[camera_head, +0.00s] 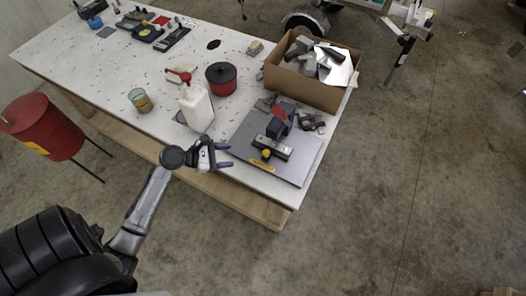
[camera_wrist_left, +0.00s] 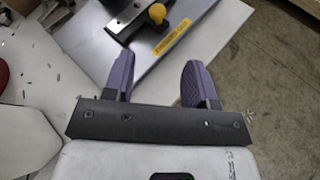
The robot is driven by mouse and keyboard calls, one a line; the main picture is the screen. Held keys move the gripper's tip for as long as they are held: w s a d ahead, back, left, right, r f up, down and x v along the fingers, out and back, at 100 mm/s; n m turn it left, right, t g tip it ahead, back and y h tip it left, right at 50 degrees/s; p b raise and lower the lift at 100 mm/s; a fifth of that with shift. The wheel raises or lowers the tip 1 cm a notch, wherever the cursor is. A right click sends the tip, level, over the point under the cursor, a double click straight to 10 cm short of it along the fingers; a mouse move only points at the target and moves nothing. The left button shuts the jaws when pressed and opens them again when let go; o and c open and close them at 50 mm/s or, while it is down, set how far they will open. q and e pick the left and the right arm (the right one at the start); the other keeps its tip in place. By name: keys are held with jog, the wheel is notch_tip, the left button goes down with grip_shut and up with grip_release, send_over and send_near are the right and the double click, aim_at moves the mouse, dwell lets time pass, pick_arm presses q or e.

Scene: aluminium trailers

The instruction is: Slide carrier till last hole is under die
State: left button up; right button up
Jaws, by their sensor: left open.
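A grey metal plate (camera_head: 300,168) near the table's front right corner bears a small dark blue press with a red handle (camera_head: 281,122). A grey bar, which looks like the carrier (camera_head: 273,147), lies across the front of the press, with a yellow knob (camera_head: 266,154) at its near side. The die and the carrier's holes are too small to make out. My left gripper (camera_head: 229,155) is open and empty, left of the plate and apart from the carrier. In the left wrist view its purple fingers (camera_wrist_left: 160,64) point toward the plate (camera_wrist_left: 165,62) and yellow knob (camera_wrist_left: 157,13). My right gripper is out of view.
A red and black pot (camera_head: 221,78) and a cardboard box (camera_head: 313,80) of metal pieces stand farther back. Dark metal parts (camera_head: 312,122) lie right of the press.

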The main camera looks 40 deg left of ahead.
aim_at(265, 152)
pick_arm(q)
jog(key=w+d+f+n, duration=0.1)
jog(key=w+d, duration=0.1)
jog(key=w, duration=0.1)
jog(key=w+d+f+n+b, duration=0.1)
jog(key=w+d+f, duration=0.1)
jog(key=w, duration=0.2)
jog(key=w+d+f+n, duration=0.1)
jog(key=w+d+f, duration=0.1)
jog(key=w, duration=0.2)
jog(key=shift+w+d+f+b, duration=0.1)
jog(key=shift+w+b, duration=0.05)
jog(key=shift+b, duration=0.25)
jog(key=shift+c, duration=1.4)
grip_shut()
